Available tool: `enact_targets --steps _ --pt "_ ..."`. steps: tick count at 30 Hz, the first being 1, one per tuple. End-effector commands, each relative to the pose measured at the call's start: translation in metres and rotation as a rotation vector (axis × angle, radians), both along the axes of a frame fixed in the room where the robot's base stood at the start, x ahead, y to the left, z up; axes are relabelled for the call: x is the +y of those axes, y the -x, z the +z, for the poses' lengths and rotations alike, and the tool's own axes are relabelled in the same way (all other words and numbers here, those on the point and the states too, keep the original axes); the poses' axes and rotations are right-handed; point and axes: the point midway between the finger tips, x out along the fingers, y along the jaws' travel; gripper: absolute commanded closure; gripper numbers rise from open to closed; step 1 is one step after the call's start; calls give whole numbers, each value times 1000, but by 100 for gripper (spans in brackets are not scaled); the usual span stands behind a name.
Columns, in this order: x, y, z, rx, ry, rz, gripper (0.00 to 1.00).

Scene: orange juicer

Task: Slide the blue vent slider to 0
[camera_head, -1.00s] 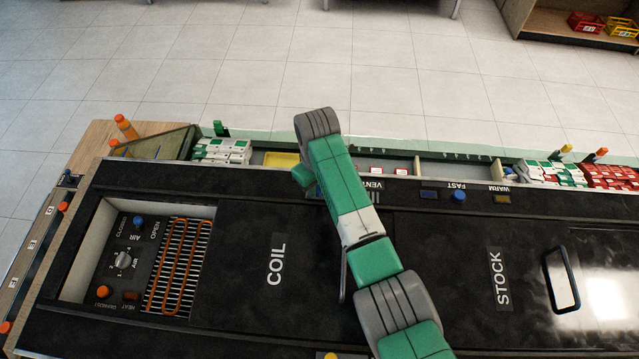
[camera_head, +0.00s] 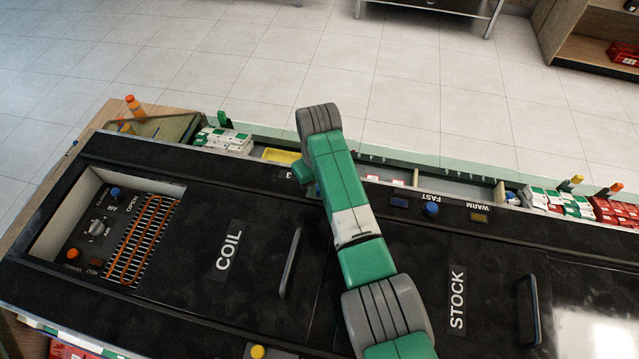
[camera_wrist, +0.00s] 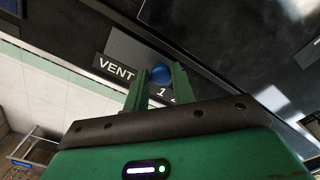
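The blue vent slider knob (camera_wrist: 161,72) shows in the wrist view, on a dark panel next to the VENT label (camera_wrist: 115,67). My gripper (camera_wrist: 160,80) has its two green fingers apart, with the knob showing between the fingertips. I cannot tell whether either finger touches it. The scale numbers 1 and 2 (camera_wrist: 168,95) show by the fingers; a 0 is not visible. In the head view my green arm covers the slider, and only a 3 (camera_head: 288,176) shows left of the arm.
The COIL lid (camera_head: 250,270) has a raised handle (camera_head: 290,262), and the STOCK lid (camera_head: 490,300) lies right. A blue FAST knob (camera_head: 431,209) sits right of my arm. Behind the panel runs a trough with a yellow tray (camera_head: 280,155) and green-white boxes (camera_head: 222,140).

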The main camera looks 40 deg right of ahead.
Motion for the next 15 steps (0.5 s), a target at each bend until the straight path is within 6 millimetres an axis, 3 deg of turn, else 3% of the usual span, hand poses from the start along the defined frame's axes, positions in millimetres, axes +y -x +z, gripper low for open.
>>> enact_targets --steps 1,3,11,15 --pt "-2 0 1 -1 1 -3 65" --pt "-2 0 1 -1 1 -2 55" --pt "-1 0 2 -3 0 -1 55" --pt "-1 -1 22 -7 2 -1 55"
